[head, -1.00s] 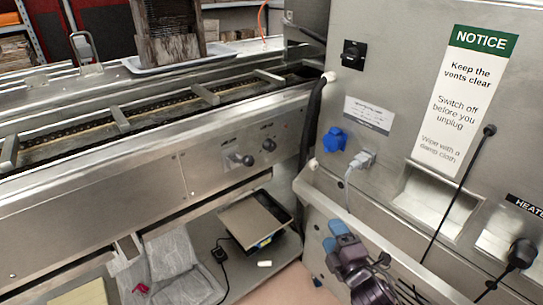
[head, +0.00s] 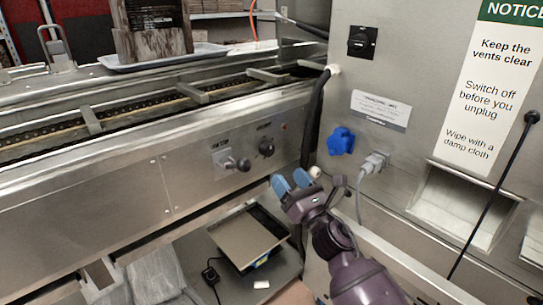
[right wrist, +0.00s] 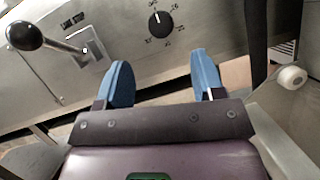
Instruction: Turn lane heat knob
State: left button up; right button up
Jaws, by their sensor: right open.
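The lane heat knob (head: 266,147) is a round black dial on the steel front of the lane. In the right wrist view the knob (right wrist: 161,25) shows a pale pointer mark and a printed scale around it. My right gripper (head: 290,182) is open and empty, below and to the right of the knob in the head view. In the right wrist view its blue fingers (right wrist: 162,73) are spread apart, pointing towards the panel, with the knob beyond the gap and apart from them. My left gripper is not in view.
A lane stop lever (head: 237,163) with a black ball end sits left of the knob. A black cable (head: 313,118) hangs to the right. The steel cabinet (head: 412,60) carries a blue socket cover (head: 341,141) and a plug (head: 374,163). A scale (head: 246,238) stands below.

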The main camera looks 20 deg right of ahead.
aim_at(270, 152)
jog(key=x, duration=0.8)
jog(key=shift+w, duration=0.25)
jog(key=shift+r, duration=0.1)
jog(key=c, duration=0.9)
